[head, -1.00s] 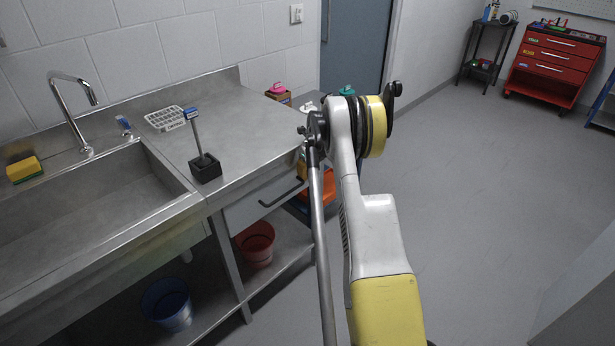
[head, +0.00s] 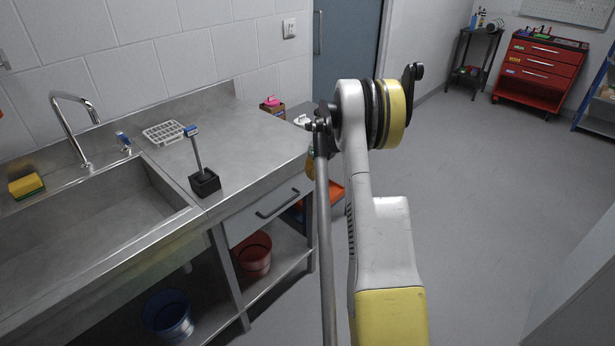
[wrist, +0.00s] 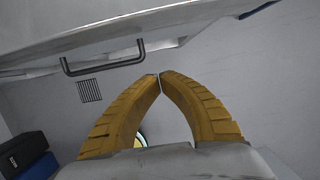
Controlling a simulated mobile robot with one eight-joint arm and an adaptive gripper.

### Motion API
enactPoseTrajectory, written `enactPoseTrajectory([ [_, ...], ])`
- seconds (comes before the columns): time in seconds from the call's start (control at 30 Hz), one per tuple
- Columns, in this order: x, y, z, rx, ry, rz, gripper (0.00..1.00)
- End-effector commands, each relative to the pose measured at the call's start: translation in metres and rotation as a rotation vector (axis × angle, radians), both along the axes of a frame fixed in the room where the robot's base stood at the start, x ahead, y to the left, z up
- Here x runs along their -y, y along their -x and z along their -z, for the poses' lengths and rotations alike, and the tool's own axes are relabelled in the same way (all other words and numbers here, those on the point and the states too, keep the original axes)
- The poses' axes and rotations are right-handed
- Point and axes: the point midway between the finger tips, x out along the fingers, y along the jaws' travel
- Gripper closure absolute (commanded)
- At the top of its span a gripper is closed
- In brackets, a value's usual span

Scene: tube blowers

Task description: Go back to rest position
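My gripper (wrist: 160,76) shows in the wrist view with its two yellow-brown fingers bent inward and their tips meeting. I see nothing held at the tips. Pale floor or wall shows past them. In the head view my white and yellow arm stands folded up in the middle, and its far end is hidden behind the arm itself. A metal counter (head: 240,135) with a sink is to its left. A drawer handle of the counter (wrist: 103,60) shows beyond the fingers in the wrist view.
On the counter are a rod in a black block (head: 205,183) and a white rack (head: 165,132). A yellow sponge (head: 27,186) lies by the sink. Red (head: 255,254) and blue (head: 168,316) buckets sit below. A red tool cabinet (head: 540,72) stands far right. The floor at right is clear.

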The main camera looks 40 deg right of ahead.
Motion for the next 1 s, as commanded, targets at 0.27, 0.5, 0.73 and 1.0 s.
enactPoseTrajectory([
  [0.27,0.000,0.001,-0.005,0.000,0.000,0.000,1.00],
  [0.5,-0.037,-0.007,-0.045,0.015,0.064,-0.188,1.00],
  [0.73,-0.153,-0.001,-0.145,0.054,0.273,-0.770,1.00],
  [1.0,-0.288,0.060,-0.221,0.086,0.564,-1.492,1.00],
])
